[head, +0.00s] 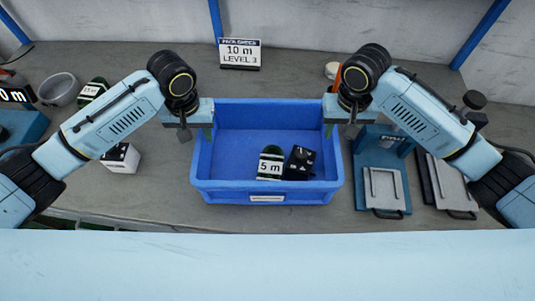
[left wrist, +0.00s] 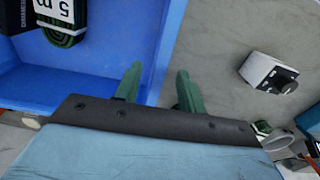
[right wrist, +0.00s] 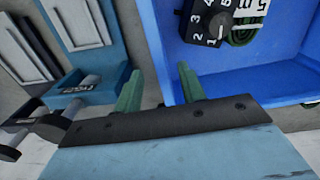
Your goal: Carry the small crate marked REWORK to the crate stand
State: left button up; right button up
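A blue crate (head: 266,190) stands on the grey bench in the middle of the head view. The small label on its front is too small to read. Inside lie a green cable coil with a 5 m sleeve (head: 270,168) and a black dial box (head: 299,163). My left gripper (left wrist: 158,88) is open, with one finger inside and one outside the crate's left wall. My right gripper (right wrist: 160,88) is open and straddles the right wall the same way. Gaps show between fingers and walls. I cannot make out the crate stand.
A white box with a black top (head: 121,158) stands left of the crate. A grey bowl (head: 59,90) is at the far left.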

aim_at(203, 148)
pick_arm(q)
notch_tip(203, 148, down, 8)
jog(key=shift+r, duration=0.2)
pick_arm(e)
notch_tip(203, 148, down, 8)
jog(key=shift+r, duration=0.15)
pick_arm(q)
grip_shut()
pick_arm(e)
grip_shut()
pick_arm(q)
jog(key=shift+r, duration=0.1)
pick_arm(e)
jog(key=shift+r, duration=0.1)
